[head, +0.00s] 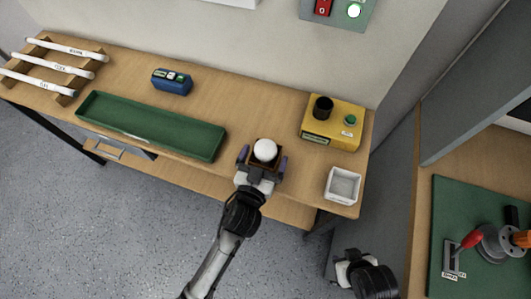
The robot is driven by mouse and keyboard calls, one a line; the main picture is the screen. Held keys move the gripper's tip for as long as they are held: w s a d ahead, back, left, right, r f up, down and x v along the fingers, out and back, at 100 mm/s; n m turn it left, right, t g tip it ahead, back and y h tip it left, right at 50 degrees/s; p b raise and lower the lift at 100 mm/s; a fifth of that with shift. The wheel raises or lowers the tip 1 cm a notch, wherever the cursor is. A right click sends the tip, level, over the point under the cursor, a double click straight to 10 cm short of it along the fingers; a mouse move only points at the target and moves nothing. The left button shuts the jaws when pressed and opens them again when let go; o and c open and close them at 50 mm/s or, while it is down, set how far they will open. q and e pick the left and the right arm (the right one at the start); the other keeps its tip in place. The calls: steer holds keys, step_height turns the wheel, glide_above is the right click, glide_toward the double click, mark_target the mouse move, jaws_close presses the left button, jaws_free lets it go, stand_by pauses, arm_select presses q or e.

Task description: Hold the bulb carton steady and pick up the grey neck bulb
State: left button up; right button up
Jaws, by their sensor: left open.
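A small dark brown carton (256,160) stands near the front edge of the wooden bench. A round white bulb (265,149) sits in its top; its neck is hidden, so I cannot tell the neck's colour. My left gripper (262,159) is open at the carton, one finger on each side of it. I cannot tell whether the fingers touch the carton. My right gripper (350,264) is low in the picture, away from the bench, and its jaws are too unclear to read.
A long green tray (150,126) lies left of the carton. A white square bin (342,185) and a yellow box (333,122) with a black socket stand to the right. A blue device (171,82) and a rack of white tubes (50,68) are further left.

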arm_select(q)
steer(key=shift+w+d, duration=0.2)
steer(key=shift+w, duration=0.4)
arm_select(e)
steer(key=shift+f, duration=0.15)
arm_select(q)
steer(key=shift+c, duration=0.4)
steer(key=c, duration=0.7)
arm_select(e)
steer(key=shift+a, duration=0.1)
arm_select(q)
steer(key=shift+c, duration=0.2)
arm_select(e)
steer(key=shift+o, duration=1.4)
steer(key=o, duration=0.6)
